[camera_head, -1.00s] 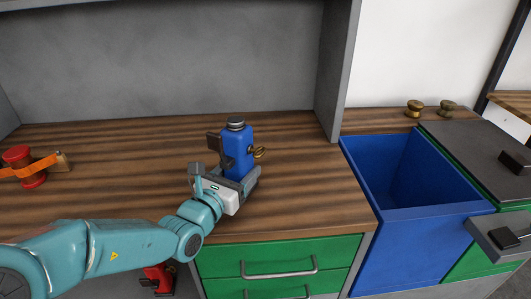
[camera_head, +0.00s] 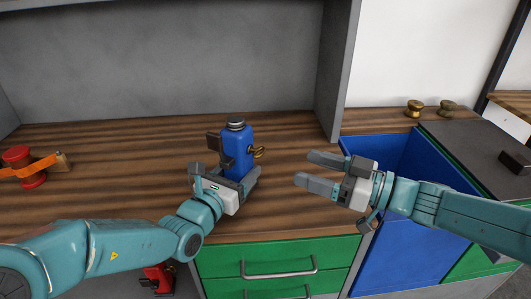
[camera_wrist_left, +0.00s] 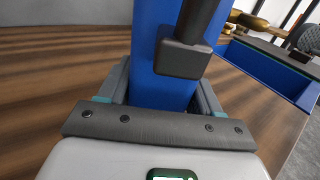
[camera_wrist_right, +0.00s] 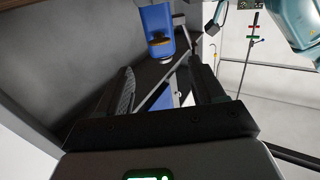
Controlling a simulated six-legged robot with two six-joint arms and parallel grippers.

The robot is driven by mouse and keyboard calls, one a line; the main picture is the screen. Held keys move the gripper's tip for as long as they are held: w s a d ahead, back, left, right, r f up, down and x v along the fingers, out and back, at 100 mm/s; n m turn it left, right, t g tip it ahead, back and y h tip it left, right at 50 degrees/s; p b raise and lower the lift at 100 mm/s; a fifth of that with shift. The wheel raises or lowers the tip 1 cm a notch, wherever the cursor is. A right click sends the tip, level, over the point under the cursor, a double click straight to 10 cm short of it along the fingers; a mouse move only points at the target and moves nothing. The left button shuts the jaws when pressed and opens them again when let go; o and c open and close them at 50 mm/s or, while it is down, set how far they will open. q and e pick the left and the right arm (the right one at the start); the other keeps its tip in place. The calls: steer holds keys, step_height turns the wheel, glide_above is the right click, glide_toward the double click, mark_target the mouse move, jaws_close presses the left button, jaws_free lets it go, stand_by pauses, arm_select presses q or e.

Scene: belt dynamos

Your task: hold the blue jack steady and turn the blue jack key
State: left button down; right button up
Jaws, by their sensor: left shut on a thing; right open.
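The blue jack (camera_head: 238,147) stands upright on the wooden worktop, with a grey cap and a dark bracket on its left side. Its brass key (camera_head: 257,152) sticks out of its right side. My left gripper (camera_head: 234,181) is shut around the jack's lower body.
A blue bin (camera_head: 365,240) stands right of the worktop, partly behind my right arm. A red spool with an orange strap (camera_head: 25,165) lies at the far left. Green drawers (camera_head: 280,258) are below. Brass knobs (camera_head: 415,106) stand at the back right. The worktop behind the jack is clear.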

mark_target(264, 154)
steer(key=x, duration=1)
steer(key=shift+w+a, duration=0.2)
steer(key=shift+a, duration=0.15)
steer(key=c, duration=1.1)
